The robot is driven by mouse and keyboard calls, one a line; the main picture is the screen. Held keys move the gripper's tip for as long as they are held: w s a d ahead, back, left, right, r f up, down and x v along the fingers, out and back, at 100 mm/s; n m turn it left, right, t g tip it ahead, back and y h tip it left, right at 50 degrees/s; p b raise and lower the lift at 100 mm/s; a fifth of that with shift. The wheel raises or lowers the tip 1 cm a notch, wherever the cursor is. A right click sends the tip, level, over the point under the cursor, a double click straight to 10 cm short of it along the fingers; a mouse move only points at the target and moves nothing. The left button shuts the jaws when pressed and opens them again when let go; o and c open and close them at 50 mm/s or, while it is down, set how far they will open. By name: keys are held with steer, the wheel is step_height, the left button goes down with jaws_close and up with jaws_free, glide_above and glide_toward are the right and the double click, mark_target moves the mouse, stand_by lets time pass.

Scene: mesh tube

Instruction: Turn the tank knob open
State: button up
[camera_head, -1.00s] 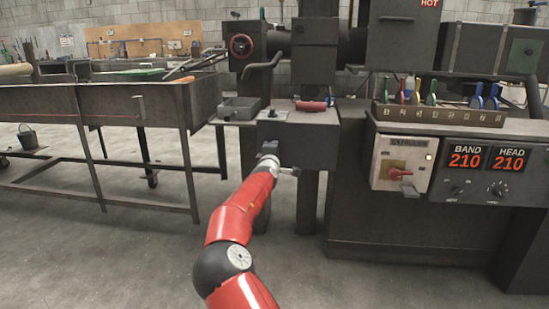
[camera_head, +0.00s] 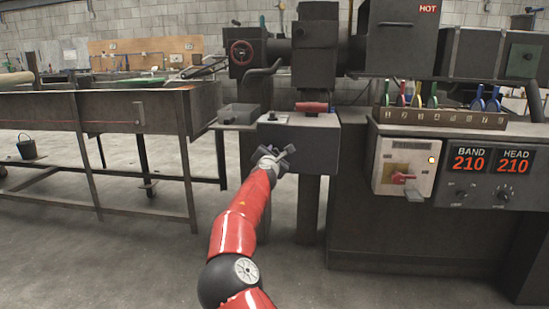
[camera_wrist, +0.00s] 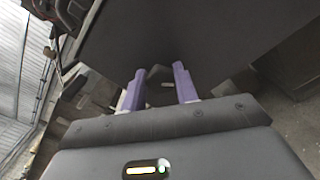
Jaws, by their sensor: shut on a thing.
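My gripper (camera_head: 279,155) is at the front face of a dark metal box (camera_head: 320,140) with a light top plate. In the wrist view, its two purple fingers (camera_wrist: 158,70) are around a small dark part (camera_wrist: 157,76), which I take to be the tank knob. The fingers are shut on it, and they and the gripper body hide much of it. In the head view, the knob is hidden behind the gripper, which is tilted.
A long dark trough on legs (camera_head: 55,118) stands at the left, with a small tray (camera_head: 238,114) beside the box. A red-handled part (camera_head: 312,107) lies above the box. A control cabinet (camera_head: 470,175) with a red switch (camera_head: 402,178) is at the right.

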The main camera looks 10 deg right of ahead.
steer(key=shift+a+n+b, duration=0.15)
steer(key=shift+n+b, duration=0.25)
steer(key=shift+n, duration=4.6)
steer(key=o, duration=1)
